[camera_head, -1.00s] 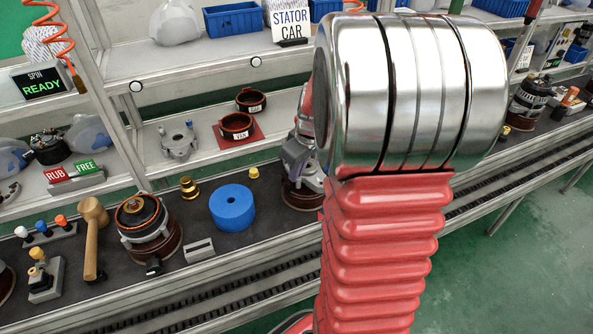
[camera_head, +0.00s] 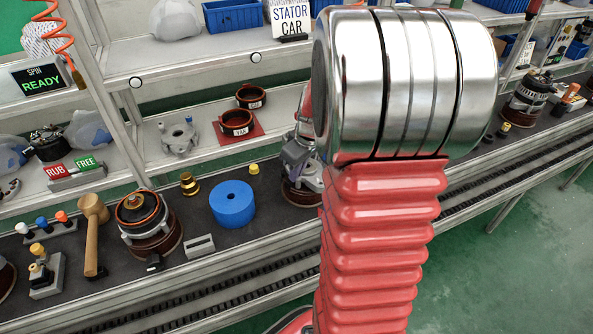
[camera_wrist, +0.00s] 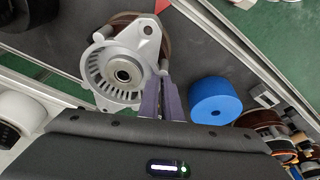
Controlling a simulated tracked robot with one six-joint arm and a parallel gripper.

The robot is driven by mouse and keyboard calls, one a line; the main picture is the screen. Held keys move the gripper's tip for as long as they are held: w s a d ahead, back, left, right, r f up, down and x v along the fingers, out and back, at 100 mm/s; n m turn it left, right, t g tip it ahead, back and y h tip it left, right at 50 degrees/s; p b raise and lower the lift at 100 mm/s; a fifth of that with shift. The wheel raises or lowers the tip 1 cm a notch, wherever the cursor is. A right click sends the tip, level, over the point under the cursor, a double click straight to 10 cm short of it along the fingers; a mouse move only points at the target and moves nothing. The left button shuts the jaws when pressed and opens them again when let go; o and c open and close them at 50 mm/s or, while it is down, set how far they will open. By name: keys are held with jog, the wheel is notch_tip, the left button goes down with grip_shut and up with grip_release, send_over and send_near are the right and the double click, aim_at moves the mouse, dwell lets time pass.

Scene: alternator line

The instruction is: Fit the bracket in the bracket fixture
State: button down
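The bracket (camera_wrist: 118,72) is a silver casting with a slotted face, a centre bore and lugs. In the wrist view it lies over a round brown base (camera_wrist: 127,22), probably the bracket fixture, offset from it. My gripper (camera_wrist: 163,85) has its two purple fingers close together at the bracket's edge and looks shut on a lug there; the fingertips are partly hidden. In the head view the bracket (camera_head: 312,177) shows just above the brown base (camera_head: 300,196), partly hidden by my arm. I cannot tell whether the bracket touches the base.
A blue ring (camera_head: 232,204) stands on the bench left of the base, with a brass part (camera_head: 189,184) and a small yellow-topped part (camera_head: 254,168) nearby. A mallet (camera_head: 93,230) and another assembly (camera_head: 147,222) are farther left. Another silver casting (camera_head: 180,138) sits on the shelf behind.

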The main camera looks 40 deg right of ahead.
jog(key=shift+f, duration=0.5)
jog(key=c, duration=1.9)
grip_release()
jog(key=v, duration=1.3)
jog(key=shift+s+r, duration=0.15)
jog(key=shift+r, duration=0.15)
